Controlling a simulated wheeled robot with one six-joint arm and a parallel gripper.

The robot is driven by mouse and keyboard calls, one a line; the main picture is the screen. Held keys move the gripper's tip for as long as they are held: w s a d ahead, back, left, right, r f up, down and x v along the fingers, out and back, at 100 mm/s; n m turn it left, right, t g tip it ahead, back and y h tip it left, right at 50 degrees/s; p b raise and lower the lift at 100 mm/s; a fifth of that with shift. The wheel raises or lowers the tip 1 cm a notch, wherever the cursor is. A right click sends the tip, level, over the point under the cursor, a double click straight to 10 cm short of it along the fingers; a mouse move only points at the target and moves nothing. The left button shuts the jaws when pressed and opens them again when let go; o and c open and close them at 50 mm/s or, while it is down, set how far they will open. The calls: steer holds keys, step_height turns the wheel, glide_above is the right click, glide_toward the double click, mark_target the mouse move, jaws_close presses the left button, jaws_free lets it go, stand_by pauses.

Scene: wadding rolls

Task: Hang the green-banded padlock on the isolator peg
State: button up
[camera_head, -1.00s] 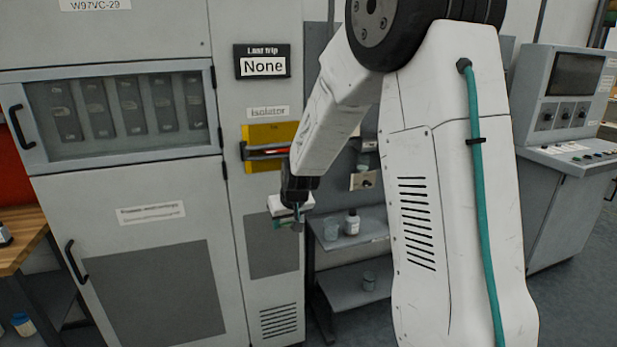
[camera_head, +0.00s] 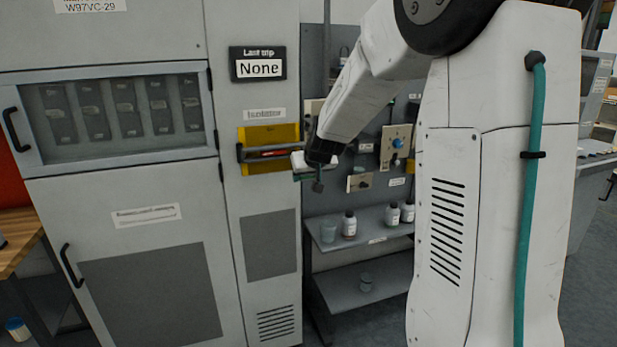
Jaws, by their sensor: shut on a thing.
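The isolator (camera_head: 255,134) is a yellow plate with a dark handle and a red bar across it, on the narrow grey cabinet door under an "Isolator" label. A separate peg cannot be made out. My gripper (camera_head: 308,176) is just right of the isolator plate, at about the height of its lower edge in the picture. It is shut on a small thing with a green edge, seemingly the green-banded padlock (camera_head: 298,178). The padlock is mostly hidden by the gripper, so its shackle and tilt cannot be told. Whether it touches the isolator cannot be told.
A "None" display (camera_head: 259,67) is above the isolator. The large grey cabinet (camera_head: 60,215) with a windowed door is at left. Right of the isolator, a grey rack (camera_head: 325,270) holds several bottles and jars under a back panel with switch boxes (camera_head: 396,146).

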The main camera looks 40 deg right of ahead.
steer(key=w+d+f, duration=0.1)
steer(key=w+d, duration=0.1)
steer(key=w, duration=0.5)
steer(key=shift+f, duration=0.25)
stand_by(0.5)
stand_by(0.6)
steer(key=o, duration=1.3)
steer(key=shift+o, duration=0.2)
